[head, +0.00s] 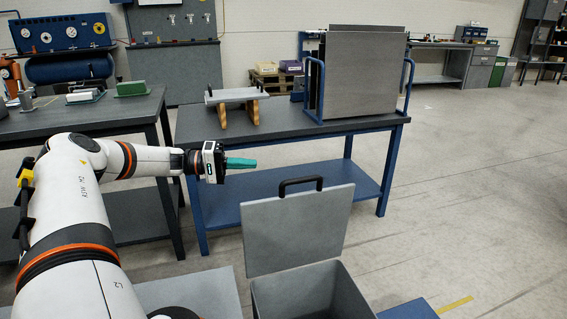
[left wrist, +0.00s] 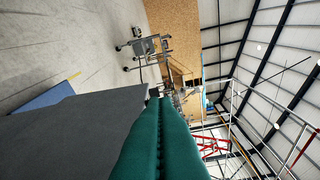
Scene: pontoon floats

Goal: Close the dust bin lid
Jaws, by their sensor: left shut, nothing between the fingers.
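The grey dust bin (head: 310,291) stands low at the bottom centre of the head view, its top open. Its lid (head: 298,229) stands raised, nearly upright, with a black handle (head: 301,182) on its upper edge. My left gripper (head: 241,163), with teal fingers, is shut and empty. In the head view it appears above and to the left of the lid's top edge. In the left wrist view the teal fingers (left wrist: 160,140) lie together beside a dark grey flat panel (left wrist: 75,130), which looks like the lid. I cannot tell whether they touch it. My right gripper is not in view.
A blue-legged workbench (head: 290,124) stands behind the bin, carrying a rack of grey sheets (head: 365,75) and a small wooden-legged stand (head: 238,97). Another dark bench (head: 85,118) is at the left. The floor (head: 480,190) to the right is open.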

